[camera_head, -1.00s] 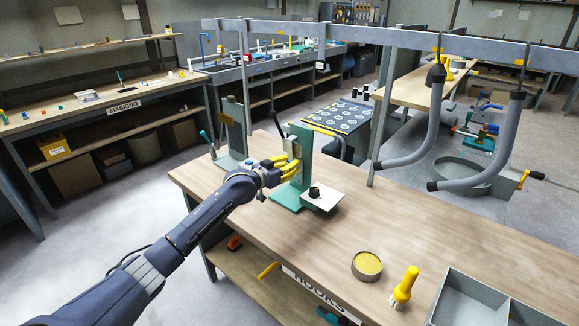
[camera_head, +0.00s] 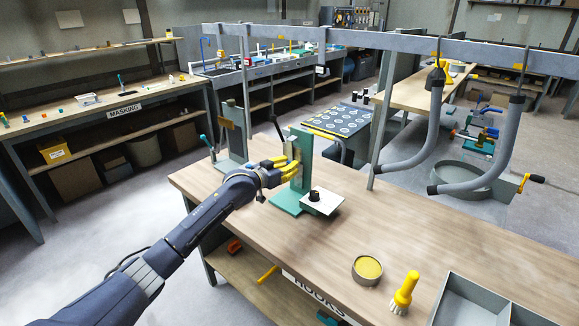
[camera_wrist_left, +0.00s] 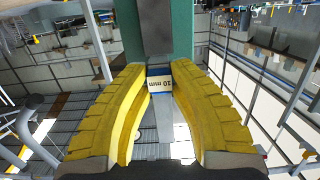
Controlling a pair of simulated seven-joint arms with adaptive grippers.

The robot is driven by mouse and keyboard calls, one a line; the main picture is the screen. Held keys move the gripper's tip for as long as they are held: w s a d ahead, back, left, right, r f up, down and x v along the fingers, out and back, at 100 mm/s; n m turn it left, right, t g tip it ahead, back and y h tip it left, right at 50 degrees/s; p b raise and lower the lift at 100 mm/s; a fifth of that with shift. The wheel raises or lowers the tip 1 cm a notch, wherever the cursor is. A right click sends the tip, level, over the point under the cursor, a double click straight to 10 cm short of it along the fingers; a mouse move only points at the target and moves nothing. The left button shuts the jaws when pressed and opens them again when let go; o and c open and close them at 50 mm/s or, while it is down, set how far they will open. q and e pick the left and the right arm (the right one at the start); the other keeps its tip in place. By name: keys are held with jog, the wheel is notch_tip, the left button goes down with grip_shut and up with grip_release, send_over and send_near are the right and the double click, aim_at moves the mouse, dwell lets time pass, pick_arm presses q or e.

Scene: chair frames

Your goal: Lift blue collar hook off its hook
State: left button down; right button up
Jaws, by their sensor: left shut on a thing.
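My left gripper (camera_head: 291,165) is at the upright of a green stand (camera_head: 303,152) at the left part of the wooden bench. In the left wrist view its yellow fingers (camera_wrist_left: 160,84) are shut on a small blue-edged piece (camera_wrist_left: 159,71) with a pale label reading "10 mm". A grey strip runs above this piece in front of the green upright, and a pale tapered part hangs below it. I cannot tell whether the piece is the blue collar hook, or whether it hangs on anything. My right gripper is not in view.
A white plate with a black knob (camera_head: 315,195) is at the stand's foot. A second stand (camera_head: 233,135) is behind. Two grey bent tubes (camera_head: 415,165) hang from the overhead rail (camera_head: 400,42). A yellow tin (camera_head: 367,268), brush (camera_head: 404,292) and grey tray (camera_head: 470,300) occupy the bench front.

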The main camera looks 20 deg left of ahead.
pick_arm(q)
jog(key=shift+s+a, duration=0.15)
jog(key=shift+s, duration=0.25)
jog(key=shift+v, duration=1.1)
jog(key=shift+f, duration=0.1)
dwell(0.3)
jog(key=shift+v, duration=2.55)
